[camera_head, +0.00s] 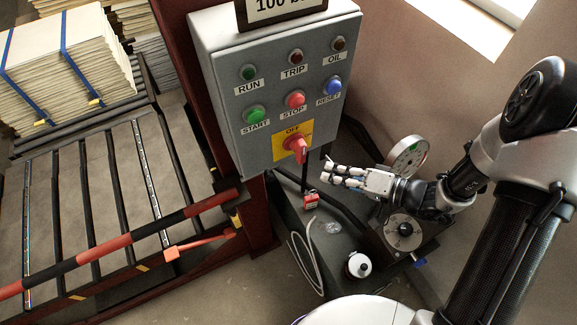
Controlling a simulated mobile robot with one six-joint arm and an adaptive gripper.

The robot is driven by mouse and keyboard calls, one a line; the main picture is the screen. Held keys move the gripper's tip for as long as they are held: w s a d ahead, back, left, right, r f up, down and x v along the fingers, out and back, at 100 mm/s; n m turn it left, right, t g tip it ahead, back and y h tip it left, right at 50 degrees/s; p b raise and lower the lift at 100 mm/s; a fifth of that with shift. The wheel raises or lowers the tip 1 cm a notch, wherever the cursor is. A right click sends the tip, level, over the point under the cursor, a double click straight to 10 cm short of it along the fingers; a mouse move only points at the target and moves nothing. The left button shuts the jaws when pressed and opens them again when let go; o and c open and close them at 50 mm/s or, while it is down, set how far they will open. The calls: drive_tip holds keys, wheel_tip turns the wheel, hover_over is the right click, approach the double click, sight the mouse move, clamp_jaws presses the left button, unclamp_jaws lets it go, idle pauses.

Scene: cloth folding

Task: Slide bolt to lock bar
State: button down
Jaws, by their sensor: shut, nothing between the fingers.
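A red-and-black striped bar (130,240) lies slantwise across the front of the slatted bed at the left. Its right end meets a dark bracket on the dark red post. An orange-red rod with a handle (200,244) sits just below the bar near that post; it looks like the bolt, but I cannot tell how far it is engaged. My gripper (324,173) is shut and empty. It is well to the right of the bar and rod, near the lower right of the control panel, pointing left.
A grey control panel (228,118) with buttons and a red rotary switch (297,147) stands between my gripper and the bar. Strapped stacks (62,62) stand back left.

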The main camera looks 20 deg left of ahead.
sight(269, 179)
drive_tip(key=shift+f, duration=0.1)
drive_tip(key=s+b+x, duration=0.1)
drive_tip(key=s+x, duration=0.1)
drive_tip(key=x, duration=1.1)
drive_tip(key=shift+s+f+b, duration=0.25)
drive_tip(key=shift+f+b, duration=0.15)
drive_tip(key=shift+d, duration=0.1)
drive_tip(key=s+a+b, duration=0.1)
drive_tip(key=s+b, duration=0.1)
drive_tip(key=s+a+b, duration=0.2)
drive_tip(key=shift+s+a, duration=0.15)
drive_tip(key=shift+a, duration=0.1)
drive_tip(key=shift+r, duration=0.1)
